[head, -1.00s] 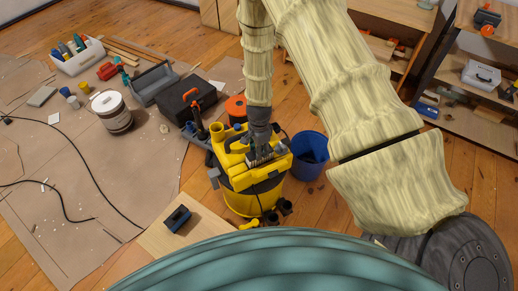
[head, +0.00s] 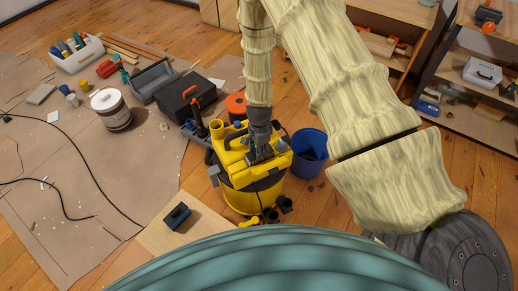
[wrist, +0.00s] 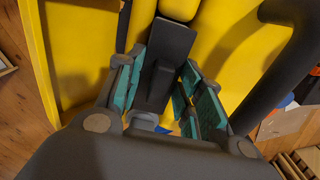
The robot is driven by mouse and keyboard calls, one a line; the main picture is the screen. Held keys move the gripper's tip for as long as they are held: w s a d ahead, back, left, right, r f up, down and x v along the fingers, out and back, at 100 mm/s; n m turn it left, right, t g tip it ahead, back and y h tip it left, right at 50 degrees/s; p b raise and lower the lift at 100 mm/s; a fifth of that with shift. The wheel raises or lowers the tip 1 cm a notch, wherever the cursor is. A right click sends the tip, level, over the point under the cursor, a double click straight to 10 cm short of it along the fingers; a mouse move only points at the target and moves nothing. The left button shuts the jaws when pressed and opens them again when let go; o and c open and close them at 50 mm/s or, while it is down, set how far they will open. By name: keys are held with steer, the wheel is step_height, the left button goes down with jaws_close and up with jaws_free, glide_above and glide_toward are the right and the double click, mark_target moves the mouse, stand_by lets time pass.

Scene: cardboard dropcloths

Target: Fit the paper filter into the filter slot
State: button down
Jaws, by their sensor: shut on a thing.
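My gripper (head: 262,150) is over the top of a yellow vacuum (head: 225,160). The piece runs from between the pads toward the yellow body (wrist: 75,50). I cannot tell whether it touches the body. The filter slot cannot be made out; the gripper and the held piece cover that area.
A blue bucket (head: 309,155) stands close right of the vacuum. A black case (head: 188,103), an orange-topped container (head: 236,106) and a white bucket (head: 110,108) stand behind and left. A dark curved hose or handle (wrist: 285,75) is at the wrist view's right.

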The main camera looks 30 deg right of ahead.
steer(key=shift+f+b, duration=0.55)
steer(key=shift+f, duration=0.65)
steer(key=c, duration=0.9)
jaws_free()
steer(key=shift+o, duration=0.2)
step_height(320, 180, up, 12)
steer(key=shift+f, duration=0.1)
